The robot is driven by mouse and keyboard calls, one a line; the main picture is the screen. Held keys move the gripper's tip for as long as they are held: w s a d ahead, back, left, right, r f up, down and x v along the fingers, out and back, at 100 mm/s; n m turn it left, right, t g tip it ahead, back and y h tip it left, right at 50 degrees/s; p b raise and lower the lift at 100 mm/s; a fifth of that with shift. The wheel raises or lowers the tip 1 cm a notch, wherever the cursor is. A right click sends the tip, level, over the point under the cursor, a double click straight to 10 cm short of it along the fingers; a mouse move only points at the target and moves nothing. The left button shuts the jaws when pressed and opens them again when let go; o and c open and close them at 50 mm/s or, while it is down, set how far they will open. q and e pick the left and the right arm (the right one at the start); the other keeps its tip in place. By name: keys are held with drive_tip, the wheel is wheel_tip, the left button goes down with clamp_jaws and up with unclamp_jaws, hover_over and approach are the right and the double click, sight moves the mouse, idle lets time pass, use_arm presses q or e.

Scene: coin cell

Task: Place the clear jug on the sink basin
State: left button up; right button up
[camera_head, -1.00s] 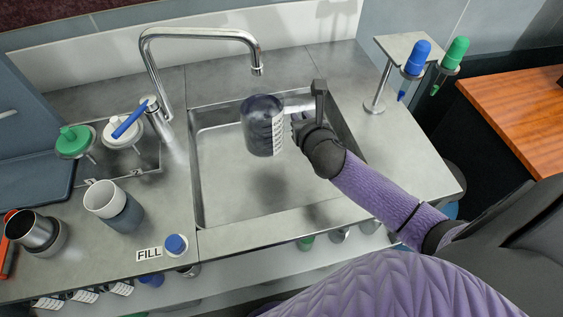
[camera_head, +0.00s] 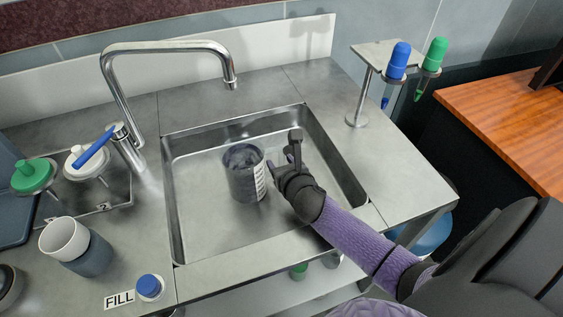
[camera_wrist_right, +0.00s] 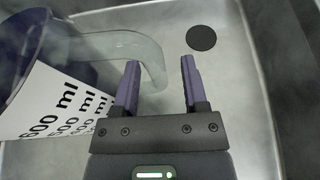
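The clear jug (camera_head: 243,174), dark-tinted with white volume markings, stands upright in the sink basin (camera_head: 205,225), apparently on its floor. In the right wrist view the jug (camera_wrist_right: 60,85) fills the left side, and its clear handle (camera_wrist_right: 150,58) reaches toward my fingers. My right gripper (camera_head: 283,162) is just right of the jug. In the wrist view its two fingers (camera_wrist_right: 158,85) are apart, with the handle's edge by the left finger and a clear gap to the right finger. My left gripper is out of view.
The faucet (camera_head: 168,46) arches over the back left of the basin. A dropper stand (camera_head: 357,118) is at the back right. Grey and white cups (camera_head: 75,245) and a blue-capped bottle (camera_head: 149,287) stand on the left counter. A dark drain (camera_wrist_right: 201,38) lies beyond my fingers.

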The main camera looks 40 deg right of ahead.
drive_tip(key=shift+r, duration=0.15)
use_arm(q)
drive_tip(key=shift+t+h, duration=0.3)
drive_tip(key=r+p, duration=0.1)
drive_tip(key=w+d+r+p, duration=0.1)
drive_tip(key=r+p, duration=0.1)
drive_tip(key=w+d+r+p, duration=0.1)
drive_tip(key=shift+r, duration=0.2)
use_arm(e)
drive_tip(key=v, duration=1.2)
